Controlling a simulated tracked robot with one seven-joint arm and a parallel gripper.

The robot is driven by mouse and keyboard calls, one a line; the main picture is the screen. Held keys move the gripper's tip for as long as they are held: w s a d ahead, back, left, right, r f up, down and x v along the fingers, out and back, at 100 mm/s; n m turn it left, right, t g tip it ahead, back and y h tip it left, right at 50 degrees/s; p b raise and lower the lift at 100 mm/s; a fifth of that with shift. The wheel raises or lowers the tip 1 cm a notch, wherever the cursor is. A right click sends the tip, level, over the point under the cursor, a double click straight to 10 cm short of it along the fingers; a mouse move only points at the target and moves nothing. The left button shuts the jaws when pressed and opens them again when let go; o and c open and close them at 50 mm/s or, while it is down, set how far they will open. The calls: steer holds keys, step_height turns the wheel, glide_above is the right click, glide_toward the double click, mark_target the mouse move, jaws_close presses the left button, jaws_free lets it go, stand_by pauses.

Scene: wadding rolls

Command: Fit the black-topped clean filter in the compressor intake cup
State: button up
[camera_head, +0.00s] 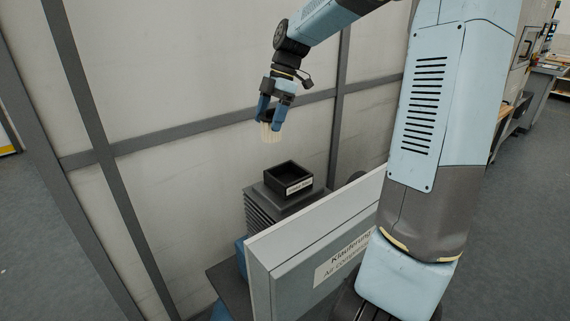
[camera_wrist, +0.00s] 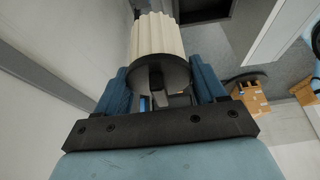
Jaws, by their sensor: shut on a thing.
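My gripper (camera_head: 272,117) is shut on the filter (camera_head: 271,132), a pale pleated cylinder hanging below the blue fingers. In the wrist view the filter (camera_wrist: 156,36) sits between the two blue fingers, with its dark round top (camera_wrist: 163,73) toward the palm. The intake cup (camera_head: 289,169) is a square black open box with a white label on its front, on top of a dark ribbed compressor (camera_head: 273,209). The filter is in the air above the cup and a little to its left in the head view, apart from it. The cup's inside is dark.
A grey panel (camera_head: 283,262) with a lettered label stands in front of the compressor. A pale wall with grey beams (camera_head: 210,129) runs behind. In the wrist view, cardboard boxes (camera_wrist: 252,97) stand on the floor at right. The space between filter and cup looks clear.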

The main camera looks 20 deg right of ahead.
steer(key=shift+s+d+f, duration=0.3)
steer(key=shift+s+f, duration=0.95)
steer(key=shift+s, duration=0.1)
steer(key=shift+s+d+f, duration=0.3)
steer(key=shift+s+f, duration=1)
steer(key=shift+s, duration=0.05)
steer(key=shift+s+d+f, duration=0.3)
steer(key=shift+s+f, duration=0.95)
steer(key=shift+s, duration=0.1)
steer(key=shift+w+f, duration=0.1)
steer(key=shift+f, duration=1.3)
steer(key=o, duration=1.2)
steer(key=shift+f, duration=0.1)
